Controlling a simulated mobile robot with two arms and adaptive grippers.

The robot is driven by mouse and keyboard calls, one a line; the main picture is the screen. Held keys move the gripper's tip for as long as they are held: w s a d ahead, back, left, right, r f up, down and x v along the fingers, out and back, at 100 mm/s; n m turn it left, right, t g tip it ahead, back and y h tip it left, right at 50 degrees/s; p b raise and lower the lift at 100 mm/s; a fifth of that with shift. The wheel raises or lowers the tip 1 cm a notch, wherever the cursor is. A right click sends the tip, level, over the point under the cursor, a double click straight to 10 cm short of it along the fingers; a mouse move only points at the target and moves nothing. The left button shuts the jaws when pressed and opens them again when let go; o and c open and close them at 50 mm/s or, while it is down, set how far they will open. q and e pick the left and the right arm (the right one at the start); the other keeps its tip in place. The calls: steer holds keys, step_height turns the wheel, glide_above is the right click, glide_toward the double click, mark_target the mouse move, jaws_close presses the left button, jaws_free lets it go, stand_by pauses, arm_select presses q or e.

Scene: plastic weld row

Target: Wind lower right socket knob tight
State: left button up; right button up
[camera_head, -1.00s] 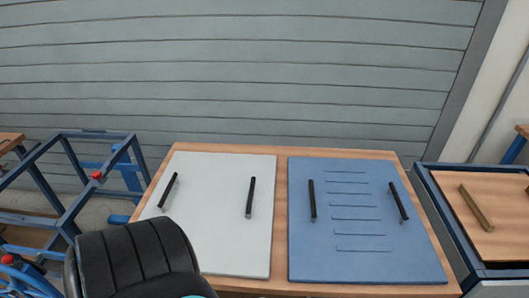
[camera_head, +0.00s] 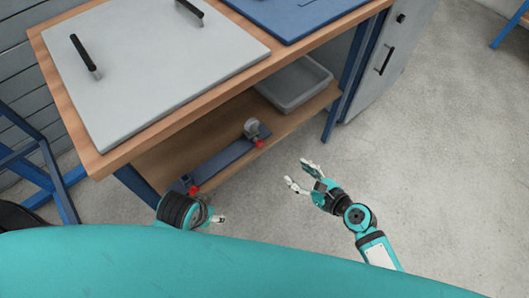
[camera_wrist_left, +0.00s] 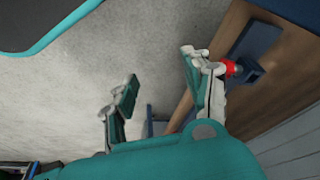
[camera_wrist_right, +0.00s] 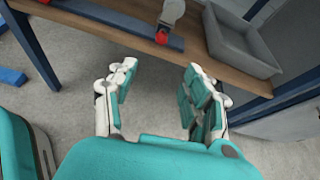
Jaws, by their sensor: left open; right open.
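A dark blue bar (camera_head: 228,163) lies on the lower wooden shelf of the bench. A red knob (camera_head: 260,143) sits at its right end, below a grey rounded part (camera_head: 251,127). A second red knob (camera_head: 193,190) sits at its left end. The right knob also shows in the right wrist view (camera_wrist_right: 162,37), beyond the open fingers. My right gripper (camera_head: 298,172) is open and empty, in front of the shelf and apart from the knob. My left gripper (camera_wrist_left: 160,68) is open; a red knob (camera_wrist_left: 231,68) shows just beyond one finger, and contact cannot be told.
A grey bin (camera_head: 294,84) stands on the shelf right of the bar. The bench top (camera_head: 92,158) overhangs the shelf and carries a white panel (camera_head: 150,70) and a blue panel. A bench leg (camera_head: 338,100) stands at the right. The floor in front is clear.

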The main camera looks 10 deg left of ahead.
arm_select(q)
steer(key=b+v, duration=0.4)
steer(key=v, duration=0.1)
arm_select(e)
glide_toward(261, 145)
steer(key=w+f, duration=0.1)
steer(key=x, duration=0.2)
steer(key=b+x, duration=0.1)
steer(key=x, duration=0.1)
steer(key=shift+a, duration=0.4)
arm_select(q)
steer(key=w+d+r+t+h+b, duration=0.1)
steer(key=w+d+r+t, duration=0.2)
steer(key=w+t, duration=0.3)
steer(key=w+r, duration=0.1)
steer(key=w, duration=0.3)
steer(key=shift+w+t+h, duration=0.25)
steer(key=shift+t+h, duration=0.05)
arm_select(e)
steer(key=shift+x, duration=1.15)
arm_select(q)
steer(key=shift+d+r, duration=0.15)
arm_select(e)
steer(key=shift+a+r, duration=0.1)
jaws_close()
